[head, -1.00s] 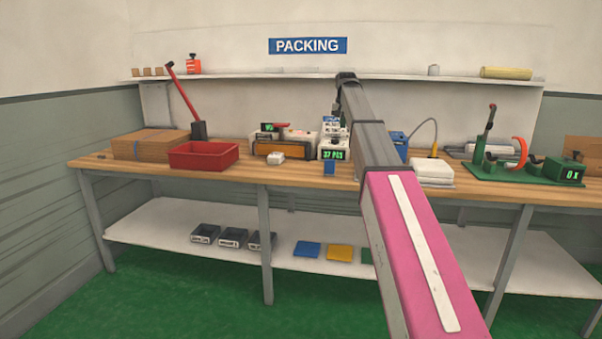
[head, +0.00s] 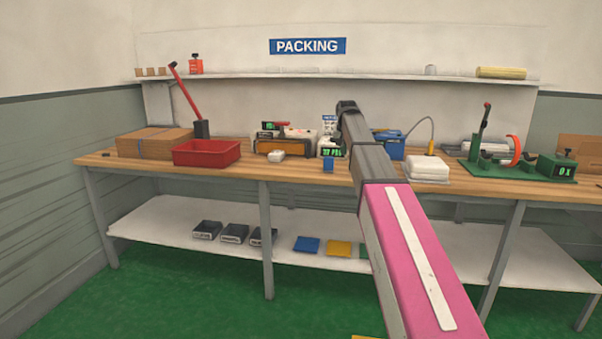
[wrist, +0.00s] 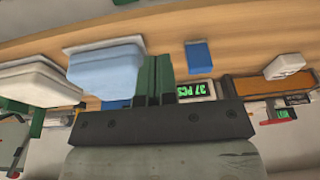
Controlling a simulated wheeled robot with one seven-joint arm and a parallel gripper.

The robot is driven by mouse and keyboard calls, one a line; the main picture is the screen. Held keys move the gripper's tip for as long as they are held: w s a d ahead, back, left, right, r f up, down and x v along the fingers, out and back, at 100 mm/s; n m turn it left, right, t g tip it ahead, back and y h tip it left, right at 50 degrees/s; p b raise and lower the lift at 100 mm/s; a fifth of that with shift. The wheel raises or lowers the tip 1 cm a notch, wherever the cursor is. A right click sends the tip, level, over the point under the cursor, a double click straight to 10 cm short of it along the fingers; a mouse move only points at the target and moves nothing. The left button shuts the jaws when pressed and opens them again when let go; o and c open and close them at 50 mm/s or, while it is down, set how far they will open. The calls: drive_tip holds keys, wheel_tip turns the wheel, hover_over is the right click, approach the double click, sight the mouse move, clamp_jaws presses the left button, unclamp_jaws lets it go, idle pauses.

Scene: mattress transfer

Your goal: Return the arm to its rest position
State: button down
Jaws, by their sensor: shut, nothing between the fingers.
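In the wrist view my gripper (wrist: 153,80) shows two green fingers closed together, with nothing between them. The wrist picture appears upside down, with the bench top above the fingers. A pale blue pad (wrist: 105,68) lies beside the fingers, and a white pad (wrist: 38,80) lies farther left. In the head view my pink and grey arm reaches up over the bench; my fingers cannot be made out there. A white stacked pad (head: 428,170) lies on the bench right of the arm. The pale blue pad is not visible in the head view.
The wooden bench (head: 305,178) holds a red tray (head: 207,153), cardboard (head: 155,142), a small blue block (head: 328,165), a counter display (head: 332,152) and a green fixture (head: 515,168). Three dark bins (head: 235,233) and coloured plates (head: 307,245) sit on the lower shelf.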

drive_tip(key=s+d+f+n+g, duration=0.1)
drive_tip(key=s+f+g, duration=0.1)
drive_tip(key=s+f, duration=3.6)
wheel_tip(320, 180, down, 3)
drive_tip(key=shift+s+d+r+n+g, duration=0.1)
drive_tip(key=shift+s+d+n+g, duration=0.1)
drive_tip(key=shift+n+g, duration=0.2)
